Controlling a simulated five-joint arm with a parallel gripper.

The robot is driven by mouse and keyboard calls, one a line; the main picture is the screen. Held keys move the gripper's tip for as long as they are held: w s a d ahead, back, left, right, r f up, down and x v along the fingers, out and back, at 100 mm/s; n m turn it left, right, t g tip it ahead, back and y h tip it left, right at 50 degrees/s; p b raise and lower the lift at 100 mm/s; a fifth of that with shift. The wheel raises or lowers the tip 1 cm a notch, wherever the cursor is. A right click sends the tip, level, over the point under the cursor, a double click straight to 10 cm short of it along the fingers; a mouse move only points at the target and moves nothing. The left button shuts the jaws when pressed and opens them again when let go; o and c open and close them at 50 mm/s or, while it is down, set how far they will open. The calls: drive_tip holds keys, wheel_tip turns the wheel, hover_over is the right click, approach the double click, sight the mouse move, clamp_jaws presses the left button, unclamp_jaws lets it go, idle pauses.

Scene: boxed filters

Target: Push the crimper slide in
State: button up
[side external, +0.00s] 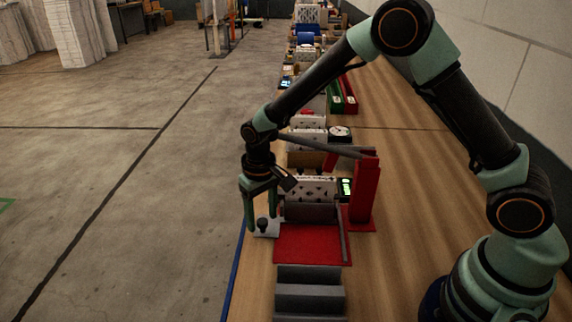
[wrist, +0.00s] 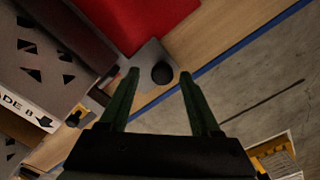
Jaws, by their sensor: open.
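The crimper has a red base (side external: 305,243) and a red upright post (side external: 366,190) with a grey lever, on the wooden bench. A light grey slide plate (side external: 270,231) with a round black knob (side external: 262,224) sticks out from the red base's left edge. My gripper (side external: 264,216) is open and points down over the slide. In the wrist view the black knob (wrist: 163,73) shows in the gap between my fingertips, with space on both sides. The slide plate (wrist: 149,56) lies beside the red base (wrist: 128,22). Whether my fingers reach down to knob height is unclear.
A patterned box (wrist: 35,70) and a dark roller lie beside the slide. A small display (side external: 346,188) stands by the post, and a grey stepped block (side external: 310,290) sits in front. The blue bench edge (side external: 236,275) is close on the left, with open floor beyond.

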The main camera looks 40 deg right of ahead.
drive_tip(key=s+a, duration=0.7)
drive_tip(key=shift+s+a, duration=0.2)
drive_tip(key=shift+a, duration=0.05)
wheel_tip(320, 180, up, 12)
drive_tip(key=s+d+r+t, duration=0.2)
drive_tip(key=s+d+r, duration=0.2)
drive_tip(key=d, duration=0.5)
drive_tip(key=s+d+r+t, duration=0.3)
drive_tip(key=d+r, duration=0.3)
drive_tip(key=d, duration=0.4)
drive_tip(key=shift+s+d+r+t, duration=0.15)
drive_tip(key=shift+s+d+t, duration=0.05)
drive_tip(key=shift+s+t, duration=0.15)
drive_tip(key=w+a+f+g, duration=0.3)
drive_tip(key=w+a+f, duration=0.15)
drive_tip(key=a, duration=0.45)
drive_tip(key=w+a+f+g, duration=0.35)
drive_tip(key=a+f, duration=0.25)
drive_tip(key=a, duration=0.3)
drive_tip(key=shift+t, duration=0.4)
drive_tip(key=f, duration=0.8)
drive_tip(key=w+f, duration=0.1)
drive_tip(key=f, duration=0.3)
drive_tip(key=shift+a, duration=0.1)
